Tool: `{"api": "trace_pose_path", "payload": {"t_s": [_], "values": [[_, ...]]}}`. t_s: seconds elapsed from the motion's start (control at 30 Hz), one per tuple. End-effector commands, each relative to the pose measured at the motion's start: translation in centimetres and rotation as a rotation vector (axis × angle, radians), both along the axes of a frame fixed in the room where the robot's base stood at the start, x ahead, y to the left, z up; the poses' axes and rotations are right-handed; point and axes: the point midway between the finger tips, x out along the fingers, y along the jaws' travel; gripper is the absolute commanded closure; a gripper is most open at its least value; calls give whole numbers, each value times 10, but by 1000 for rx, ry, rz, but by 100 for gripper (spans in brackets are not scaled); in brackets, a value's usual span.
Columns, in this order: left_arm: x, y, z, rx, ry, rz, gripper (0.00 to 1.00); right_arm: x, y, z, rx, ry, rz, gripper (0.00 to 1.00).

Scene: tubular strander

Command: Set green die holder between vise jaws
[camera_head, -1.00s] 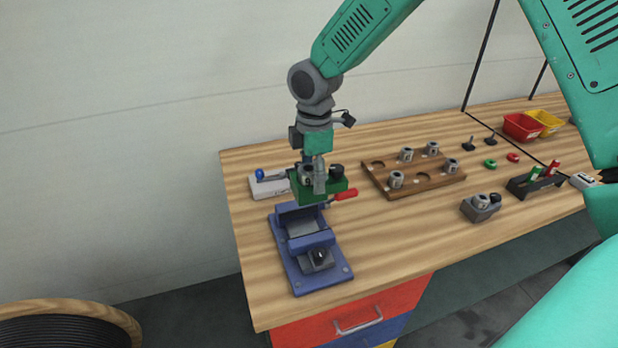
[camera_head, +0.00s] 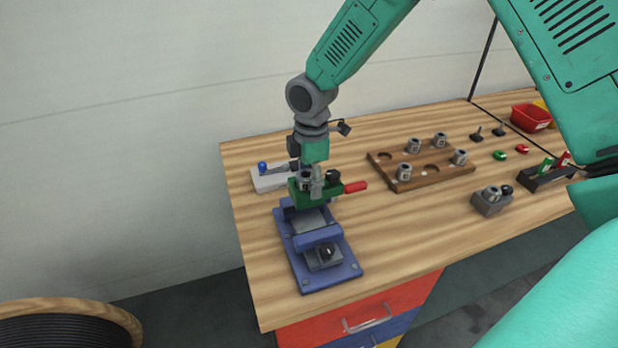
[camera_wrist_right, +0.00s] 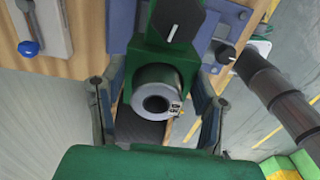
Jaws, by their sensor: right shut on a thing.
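The green die holder (camera_head: 301,194) has a red handle (camera_head: 355,187) pointing right and a grey cylindrical die in it. My right gripper (camera_head: 316,178) is shut on the holder from above. In the right wrist view, the fingers (camera_wrist_right: 157,95) stand on both sides of the grey round die (camera_wrist_right: 155,90) and the green holder (camera_wrist_right: 148,60). The blue vise (camera_head: 318,240) stands on the table, just below and in front of the holder. The holder overlaps the vise's rear jaw in the head view; I cannot tell whether they touch. My left gripper is not in view.
A white fixture with a blue knob (camera_head: 268,181) lies behind the vise at left. A wooden tray (camera_head: 430,178) with several grey dies is at right. A grey block (camera_head: 491,202) and red bin (camera_head: 531,118) are farther right. The front-right tabletop is clear.

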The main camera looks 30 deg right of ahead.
Motion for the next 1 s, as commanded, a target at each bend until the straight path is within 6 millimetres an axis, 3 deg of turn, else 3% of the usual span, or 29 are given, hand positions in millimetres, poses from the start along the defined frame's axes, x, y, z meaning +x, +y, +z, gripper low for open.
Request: {"api": "trace_pose_path", "payload": {"t_s": [0.37,1.0], "values": [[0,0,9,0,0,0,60,1,-1,4,-4,-2,0,88],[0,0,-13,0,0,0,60,1,-1,-42,-4,-3,0,88]]}}
